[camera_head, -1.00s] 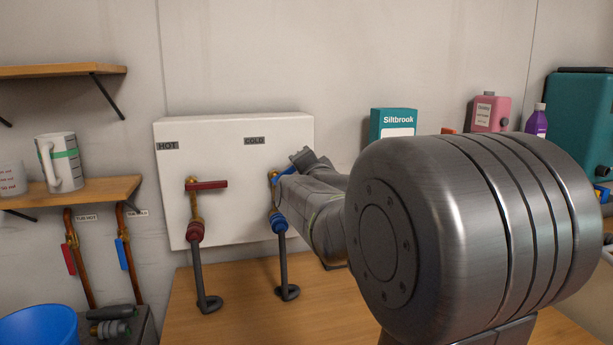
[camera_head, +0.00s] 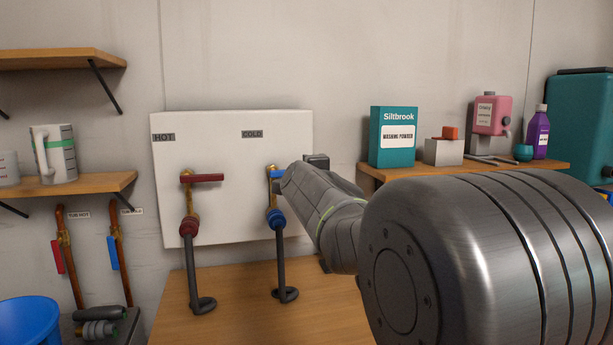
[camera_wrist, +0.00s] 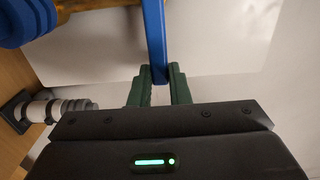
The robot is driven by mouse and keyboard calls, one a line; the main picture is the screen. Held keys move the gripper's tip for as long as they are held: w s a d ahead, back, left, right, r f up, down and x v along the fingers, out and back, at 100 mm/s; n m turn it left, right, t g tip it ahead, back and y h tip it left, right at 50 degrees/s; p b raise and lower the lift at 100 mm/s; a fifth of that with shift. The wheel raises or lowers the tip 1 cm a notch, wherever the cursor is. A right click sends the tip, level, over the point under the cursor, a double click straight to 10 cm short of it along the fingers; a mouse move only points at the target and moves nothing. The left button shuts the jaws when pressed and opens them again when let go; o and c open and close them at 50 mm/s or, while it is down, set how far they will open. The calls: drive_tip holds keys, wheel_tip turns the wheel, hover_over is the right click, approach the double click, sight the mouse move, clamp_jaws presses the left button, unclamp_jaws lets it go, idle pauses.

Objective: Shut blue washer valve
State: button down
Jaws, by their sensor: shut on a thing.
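The blue washer valve is on the white panel (camera_head: 225,150) under the COLD label (camera_head: 252,134), with a brass body (camera_head: 273,187) and a blue hose coupling (camera_head: 276,218) below. Its blue lever (camera_head: 278,174) looks about level, pointing right; its outer end is hidden behind my arm in the head view. In the wrist view my gripper (camera_wrist: 160,76) has its green fingers shut on the end of the blue lever (camera_wrist: 154,35). The blue coupling (camera_wrist: 28,20) also shows there at the top left.
The red-handled valve (camera_head: 205,178) is to the left under the HOT label, lever level. Copper pipes with red (camera_head: 57,257) and blue (camera_head: 112,253) levers stand further left. A shelf (camera_head: 530,167) with a Siltbrook box (camera_head: 393,137) and bottles is at right. The wooden counter (camera_head: 235,320) is mostly bare.

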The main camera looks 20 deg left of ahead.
drive_tip(key=shift+f, duration=0.2)
idle(0.5)
drive_tip(key=c, duration=1.4)
unclamp_jaws()
drive_tip(key=shift+o, duration=0.2)
drive_tip(key=p+v, duration=0.1)
drive_tip(key=v, duration=1.3)
drive_tip(key=shift+p, duration=0.3)
drive_tip(key=shift+w+a, duration=0.1)
drive_tip(key=shift+w, duration=0.1)
drive_tip(key=b+x, duration=0.1)
drive_tip(key=x, duration=1.2)
drive_tip(key=shift+w+a+b, duration=0.2)
drive_tip(key=shift+b, duration=0.15)
drive_tip(key=shift+s+d+r, duration=0.1)
